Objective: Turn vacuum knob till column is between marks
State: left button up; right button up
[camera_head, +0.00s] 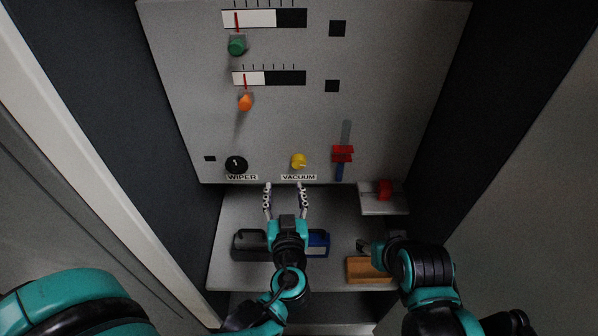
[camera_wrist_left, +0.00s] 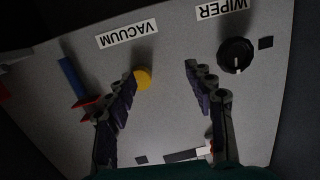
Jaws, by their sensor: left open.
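The yellow vacuum knob (camera_head: 299,161) is on the grey panel above its VACUUM label. It also shows in the left wrist view (camera_wrist_left: 144,78), upside down. The blue column (camera_head: 339,172) stands right of it, its upper end meeting a red marker piece (camera_head: 343,154); exactly where its top lies between marks I cannot tell. My left gripper (camera_head: 286,187) is open and empty, below the panel labels. In the left wrist view the left gripper (camera_wrist_left: 160,72) has the knob near its left finger, apparently untouched. My right gripper (camera_head: 366,246) is low at right; its fingers are unclear.
A black WIPER knob (camera_head: 236,164) is left of the vacuum knob. Green (camera_head: 237,46) and orange (camera_head: 246,102) knobs sit higher. A red part (camera_head: 384,188) is on a small ledge. Black (camera_head: 248,244), blue (camera_head: 319,242) and tan (camera_head: 366,270) containers are on the shelf. Dark walls flank the panel.

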aim_at(299, 166)
pick_arm(q)
jog(key=shift+t+h, duration=0.6)
jog(key=shift+h, duration=0.1)
jog(key=w+d, duration=0.1)
jog(key=w, duration=0.1)
jog(key=w+d+r, duration=0.1)
jog(key=w, duration=0.1)
jog(key=w+d, duration=0.1)
jog(key=w, duration=0.1)
jog(key=shift+w+d+r+b, duration=0.15)
jog(key=shift+w+d+b, duration=0.05)
jog(key=shift+b, duration=0.2)
jog(key=c, duration=1.2)
